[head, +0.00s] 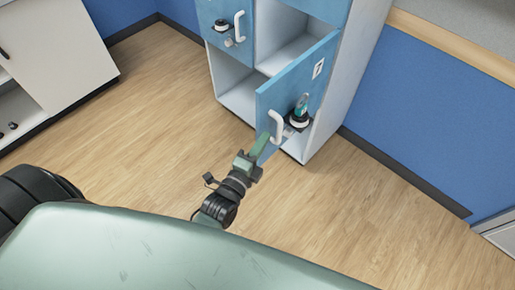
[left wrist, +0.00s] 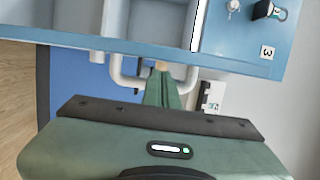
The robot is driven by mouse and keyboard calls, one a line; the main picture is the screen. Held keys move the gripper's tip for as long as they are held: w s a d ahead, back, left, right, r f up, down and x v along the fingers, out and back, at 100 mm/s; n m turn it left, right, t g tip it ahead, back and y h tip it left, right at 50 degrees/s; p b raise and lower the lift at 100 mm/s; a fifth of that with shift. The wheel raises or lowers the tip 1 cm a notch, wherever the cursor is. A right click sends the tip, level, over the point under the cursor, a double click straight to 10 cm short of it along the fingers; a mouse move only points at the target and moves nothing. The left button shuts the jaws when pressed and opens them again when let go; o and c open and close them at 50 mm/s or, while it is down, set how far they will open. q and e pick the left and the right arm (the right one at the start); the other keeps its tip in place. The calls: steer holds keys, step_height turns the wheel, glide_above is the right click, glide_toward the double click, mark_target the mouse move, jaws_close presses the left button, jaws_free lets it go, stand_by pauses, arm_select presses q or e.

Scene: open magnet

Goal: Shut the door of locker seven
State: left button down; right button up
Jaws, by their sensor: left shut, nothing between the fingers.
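The blue door of locker seven (head: 300,84), with a white "7" label (head: 318,68), stands open at an angle from the locker unit. My left gripper (head: 262,143) is shut and empty beside the handle, at the door's lower left corner. In the left wrist view its green fingers (left wrist: 164,88) point toward a blue panel edge, close to a white handle (left wrist: 122,78). I cannot tell whether they touch. My right gripper is out of view.
The grey locker unit (head: 335,105) has an open compartment (head: 290,48) above and another blue door (head: 225,32) at upper left. A white cabinet (head: 55,50) stands far left. Wooden floor (head: 150,110) between is clear.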

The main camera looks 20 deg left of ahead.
arm_select(q)
steer(key=shift+w+d, duration=0.15)
steer(key=shift+w, duration=0.8)
steer(key=shift+w+d, duration=0.1)
steer(key=shift+w, duration=0.8)
steer(key=shift+a, duration=0.15)
